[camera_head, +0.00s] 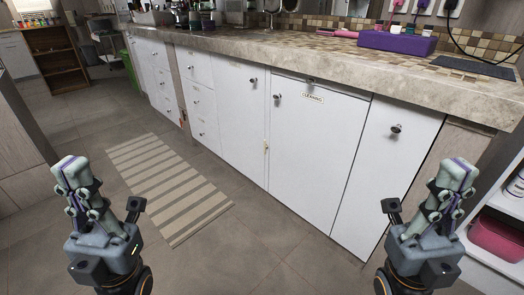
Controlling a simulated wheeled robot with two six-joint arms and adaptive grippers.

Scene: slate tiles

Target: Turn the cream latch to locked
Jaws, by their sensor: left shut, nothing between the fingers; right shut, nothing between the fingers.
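A small cream piece (266,148), which looks like the latch, sits at the seam between two white cabinet doors. It is too small to tell which way it is turned. My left gripper (70,165) is shut and empty at the lower left, above the floor and well apart from the cabinets. My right gripper (457,171) is shut and empty at the lower right, also apart from the latch.
White cabinet doors (229,105) with round knobs run under a stone counter (290,52). A label (313,98) is on one door. A purple box (397,43) sits on the counter. A striped rug (165,185) lies on the tiles. White shelving (492,262) stands at the right.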

